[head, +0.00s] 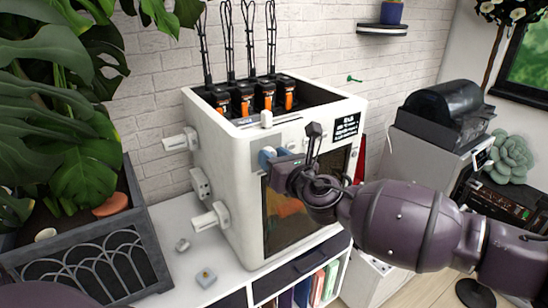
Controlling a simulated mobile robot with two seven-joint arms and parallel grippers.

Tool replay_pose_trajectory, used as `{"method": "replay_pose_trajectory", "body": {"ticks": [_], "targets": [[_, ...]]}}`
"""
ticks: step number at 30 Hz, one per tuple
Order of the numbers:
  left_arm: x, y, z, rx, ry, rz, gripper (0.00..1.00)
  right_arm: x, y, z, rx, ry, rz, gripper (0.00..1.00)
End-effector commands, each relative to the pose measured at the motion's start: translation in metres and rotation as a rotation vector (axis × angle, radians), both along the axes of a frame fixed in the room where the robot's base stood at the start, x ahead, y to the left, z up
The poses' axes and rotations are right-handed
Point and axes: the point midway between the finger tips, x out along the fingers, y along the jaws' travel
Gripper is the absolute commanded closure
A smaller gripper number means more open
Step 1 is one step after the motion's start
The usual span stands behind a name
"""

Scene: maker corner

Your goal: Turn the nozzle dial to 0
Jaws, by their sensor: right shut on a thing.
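A white box-shaped machine (225,190) stands on the white cabinet top, with black-and-orange units in its open top. A blue dial (266,155), which I take as the nozzle dial, sits on the upper left of its front face. My right gripper (279,165) reaches in from the right and is shut on this dial. The gripper hides much of the dial, and I cannot read its setting or any numbers around it. A black label (346,126) with white text is to the right on the same face. My left gripper is out of view.
White knobs or handles (210,217) stick out from the machine's left side. Small loose parts (206,278) lie on the cabinet top. A dark planter (140,255) with large leaves stands at left. A grey cabinet (412,165) with a black device stands at right, behind my arm.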

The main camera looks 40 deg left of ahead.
Motion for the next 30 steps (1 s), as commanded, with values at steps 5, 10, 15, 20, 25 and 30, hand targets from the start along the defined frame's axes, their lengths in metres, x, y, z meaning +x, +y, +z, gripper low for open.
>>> {"method": "replay_pose_trajectory", "body": {"ticks": [5,10,15,20,25,30], "targets": [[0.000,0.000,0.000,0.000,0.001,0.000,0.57,0.000,0.000,-0.002,-0.004,-0.004,0.001,0.89],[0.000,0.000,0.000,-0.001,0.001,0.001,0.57,0.000,0.000,-0.002,-0.004,-0.004,0.001,0.89],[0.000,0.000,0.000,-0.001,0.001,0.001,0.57,0.000,0.000,-0.001,-0.003,-0.003,0.000,0.44],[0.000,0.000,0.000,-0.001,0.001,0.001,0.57,0.000,0.000,-0.001,-0.002,-0.002,0.000,0.40],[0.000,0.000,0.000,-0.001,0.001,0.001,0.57,0.000,-0.001,0.000,-0.001,-0.003,0.000,0.40],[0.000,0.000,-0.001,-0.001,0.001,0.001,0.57,-0.003,-0.011,0.000,-0.001,-0.003,0.000,0.40]]}}
